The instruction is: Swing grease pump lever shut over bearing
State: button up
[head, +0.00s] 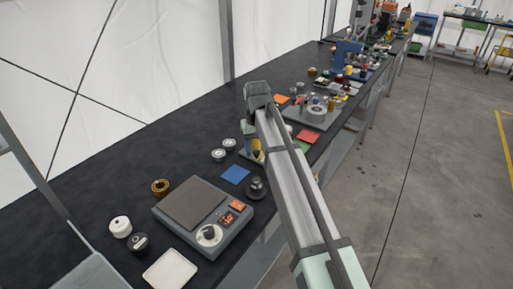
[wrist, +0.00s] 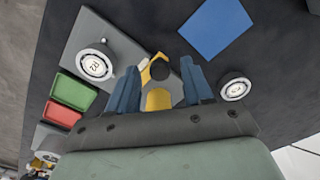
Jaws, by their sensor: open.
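My gripper (wrist: 161,72) is open, with its two blue fingers either side of a yellow part (wrist: 158,98) topped by a round black knob (wrist: 162,69). This looks like the grease pump and its lever; whether a finger touches it I cannot tell. It stands at the edge of a grey plate (wrist: 115,42). A round metal piece with a white labelled face (wrist: 95,66) sits on that plate; I cannot tell if it is the bearing. In the head view my gripper (head: 247,128) is low over the bench, and the yellow part (head: 257,155) is mostly hidden by my arm.
A blue square (wrist: 215,27) lies nearby. Another labelled round piece (wrist: 235,88) is right of my fingers. Green (wrist: 72,92) and red (wrist: 60,115) pieces lie to the left. A grey scale-like unit (head: 220,240) stands nearer on the dark bench (head: 110,180). The bench's back left is clear.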

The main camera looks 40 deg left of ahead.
jog(key=shift+c, duration=0.4)
grip_shut()
